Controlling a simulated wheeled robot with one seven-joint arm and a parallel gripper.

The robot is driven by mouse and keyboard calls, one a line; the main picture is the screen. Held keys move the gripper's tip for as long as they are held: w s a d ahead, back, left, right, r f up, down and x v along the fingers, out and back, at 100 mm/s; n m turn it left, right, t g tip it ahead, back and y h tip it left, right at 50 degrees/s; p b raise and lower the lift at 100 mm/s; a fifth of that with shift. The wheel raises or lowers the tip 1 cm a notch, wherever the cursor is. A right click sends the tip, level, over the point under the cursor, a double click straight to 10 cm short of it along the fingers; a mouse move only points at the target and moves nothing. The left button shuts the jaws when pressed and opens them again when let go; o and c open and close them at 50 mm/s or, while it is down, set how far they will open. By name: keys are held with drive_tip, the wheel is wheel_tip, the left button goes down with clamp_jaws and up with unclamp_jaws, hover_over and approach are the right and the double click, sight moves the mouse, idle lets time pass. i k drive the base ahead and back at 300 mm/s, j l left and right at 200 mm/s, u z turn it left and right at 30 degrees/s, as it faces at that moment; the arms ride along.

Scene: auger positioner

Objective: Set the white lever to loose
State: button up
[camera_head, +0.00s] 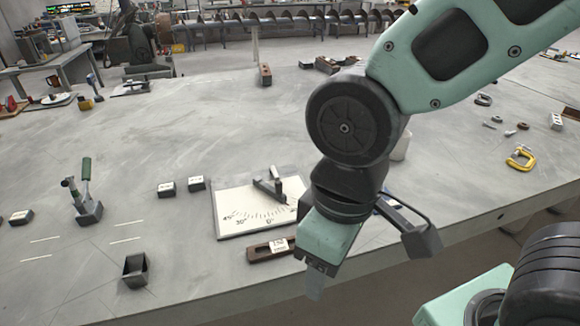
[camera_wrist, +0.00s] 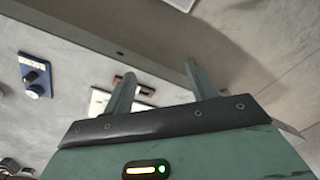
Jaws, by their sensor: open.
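A white board (camera_head: 232,212) with a printed angle scale lies on the bench, just left of my gripper. A dark grey lever (camera_head: 268,190) stands on it, and my arm covers the board's right edge. I cannot make out a clearly white lever or a loose marking. A blue panel (camera_wrist: 35,76) with a dark knob and a pale round part shows in the wrist view; it is mostly hidden behind my arm in the head view. My gripper (camera_head: 316,284) hangs at the bench's front edge, pointing down. In the wrist view its fingers (camera_wrist: 158,80) are apart with nothing between them.
A brown labelled block (camera_head: 270,249) lies just left of my gripper. A green-handled clamp (camera_head: 86,192), small labelled blocks (camera_head: 166,189) and an open dark box (camera_head: 135,269) stand further left. A yellow clamp (camera_head: 520,157) lies right. The bench's middle back is mostly clear.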

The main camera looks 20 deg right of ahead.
sight(273, 172)
drive_tip(key=i+j+u, duration=0.1)
drive_tip(key=u, duration=0.3)
drive_tip(key=i+u, duration=0.4)
drive_tip(key=i+l+u, duration=0.1)
drive_tip(key=u, duration=0.35)
drive_tip(key=i, duration=0.05)
